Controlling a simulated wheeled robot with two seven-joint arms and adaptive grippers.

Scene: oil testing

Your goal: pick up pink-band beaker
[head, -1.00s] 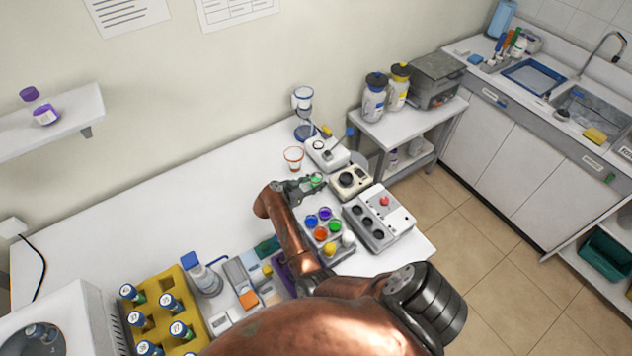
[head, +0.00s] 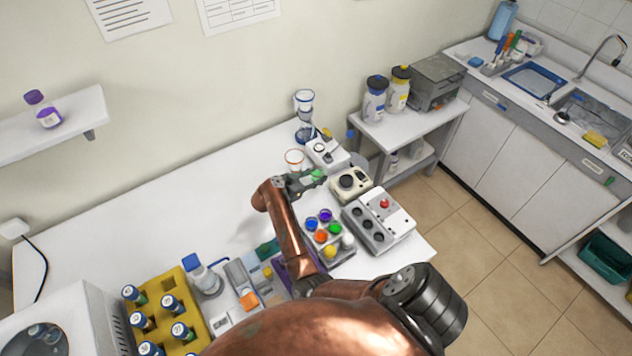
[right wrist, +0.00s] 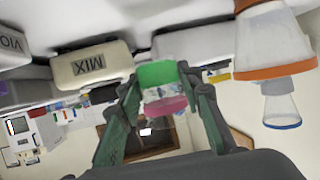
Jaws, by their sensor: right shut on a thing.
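My right gripper (head: 309,180) is shut on a small clear beaker with green contents (head: 317,174), at the back of the bench. In the right wrist view, which looks upside down, the beaker (right wrist: 162,86) sits between both fingertips of the gripper (right wrist: 160,95). Its pink band shows at the picture's lower end and its green contents above. In the head view the gripper partly hides it, and I cannot tell its height above the bench. My left gripper is not in view.
An orange-rimmed vessel (head: 294,157) stands close behind the gripper; its orange band (right wrist: 275,72) shows in the wrist view. A cream device (head: 350,183) and a white device (head: 326,153) are close on the right. A rack of coloured caps (head: 326,240) is nearer. The bench's left is clear.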

